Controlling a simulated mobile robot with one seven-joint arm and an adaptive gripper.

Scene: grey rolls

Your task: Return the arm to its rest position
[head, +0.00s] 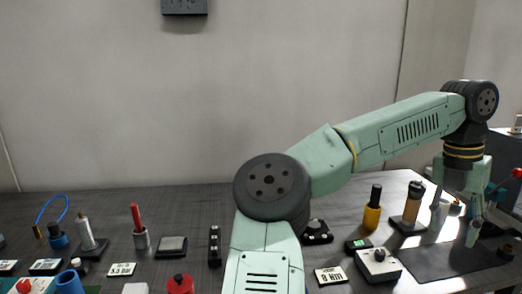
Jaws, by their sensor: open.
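My arm is the green one, raised from the bottom middle and bent over to the right. My gripper (456,222) hangs at its end on the right, pointing down over a dark mat (425,262). Its fingers are apart. A grey-white upright piece shows by the left finger; I cannot tell whether it is apart from the gripper. No held object is clear between the fingers.
On the dark table, a yellow holder (372,216), a brown cylinder on a stand (412,205) and a white box with a knob (377,267) stand left of the gripper. A red-tipped lever (516,173) is to its right. Several tools stand at the left.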

